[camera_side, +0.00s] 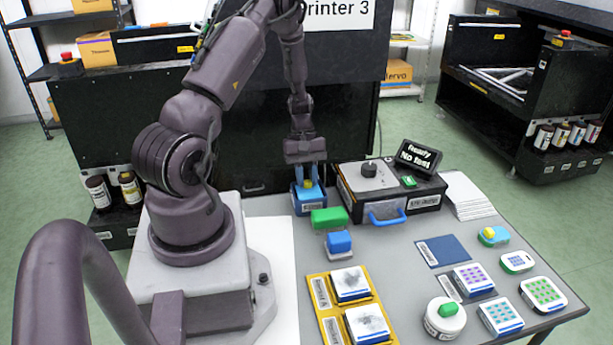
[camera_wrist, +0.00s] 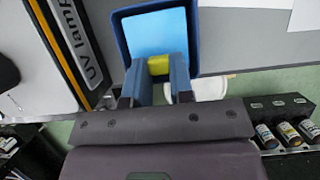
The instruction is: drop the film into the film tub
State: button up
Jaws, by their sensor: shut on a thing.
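My gripper (camera_side: 308,183) points down over the film tub (camera_side: 299,206), a small dark blue box with a label, at the back of the table left of the grey tester. It also shows in the wrist view (camera_wrist: 158,80), with its fingers shut on a yellow piece, which I take to be the film's grip (camera_wrist: 158,65). A flat light blue surface (camera_wrist: 152,35) lies just beyond the yellow piece, framed by the tub's dark blue walls (camera_wrist: 117,32). I cannot tell whether it is the film's sheet or the tub's inside. The fingertips hide part of the tub.
The UV lamp tester (camera_side: 425,195) with a blue handle stands close right of the tub. A green block (camera_side: 330,217) and a blue block (camera_side: 338,242) are in front. A yellow tray (camera_side: 325,310) with two pads, a white jar (camera_side: 444,325) and several stamped blocks stand nearer.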

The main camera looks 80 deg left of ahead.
jog(key=shift+a, duration=0.15)
jog(key=o, duration=0.6)
jog(key=shift+o, duration=0.7)
jog(key=shift+s, duration=0.15)
jog(key=shift+o, duration=1)
jog(key=shift+a, duration=0.1)
jog(key=shift+o, duration=0.9)
jog(key=shift+r, duration=0.9)
notch_tip(320, 180, up, 4)
jog(key=shift+r, duration=0.15)
